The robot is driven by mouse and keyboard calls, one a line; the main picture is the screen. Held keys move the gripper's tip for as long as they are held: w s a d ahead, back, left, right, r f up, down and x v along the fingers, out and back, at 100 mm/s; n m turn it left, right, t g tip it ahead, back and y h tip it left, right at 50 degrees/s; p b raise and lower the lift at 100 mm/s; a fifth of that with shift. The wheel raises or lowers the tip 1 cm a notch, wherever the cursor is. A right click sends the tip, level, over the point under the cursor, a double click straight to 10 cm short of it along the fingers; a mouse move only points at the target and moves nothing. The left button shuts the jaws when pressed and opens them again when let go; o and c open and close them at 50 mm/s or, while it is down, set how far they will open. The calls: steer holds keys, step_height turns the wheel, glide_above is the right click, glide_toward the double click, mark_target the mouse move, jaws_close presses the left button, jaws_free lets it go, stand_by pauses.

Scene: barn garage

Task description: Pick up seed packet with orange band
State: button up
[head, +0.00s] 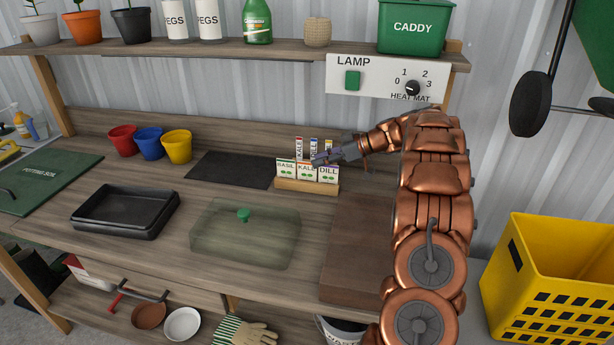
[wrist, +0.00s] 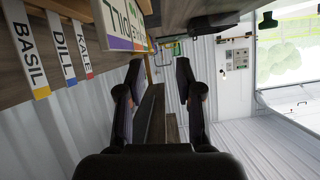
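Seed packets (head: 307,173) stand in a wooden holder (head: 306,187); their fronts read BASIL, KALE and DILL. In the head view I cannot make out an orange band. In the wrist view, a partly cut-off packet face or group of packets (wrist: 122,22) shows purple, orange and green bands along its lower edge, just beyond the left fingertip. My gripper (head: 318,159) is beside and above the packets at their right rear. In the wrist view my gripper (wrist: 155,72) is open, with a clear gap between its fingers and no packet visible in it.
Upright label stakes, BASIL (wrist: 29,52), DILL (wrist: 61,46) and KALE (wrist: 80,48), stand close by. A lamp panel (head: 386,79) is above right. A clear cover (head: 245,235), black tray (head: 125,211) and dark mat (head: 232,170) lie on the bench. A brown block (head: 352,255) is at right.

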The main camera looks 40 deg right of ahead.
steer(key=d+t, duration=0.1)
steer(key=d, duration=0.3)
steer(key=n+p, duration=0.1)
steer(key=p, duration=0.3)
glide_above(307, 175)
steer(key=d, duration=0.1)
steer(key=shift+s+f, duration=0.2)
steer(key=shift+f, duration=0.45)
steer(key=shift+s+f, duration=0.2)
steer(key=shift+f, duration=0.45)
steer(key=shift+w+a+f, duration=0.25)
steer(key=shift+w+f, duration=0.05)
steer(key=shift+c, duration=0.2)
jaws_close()
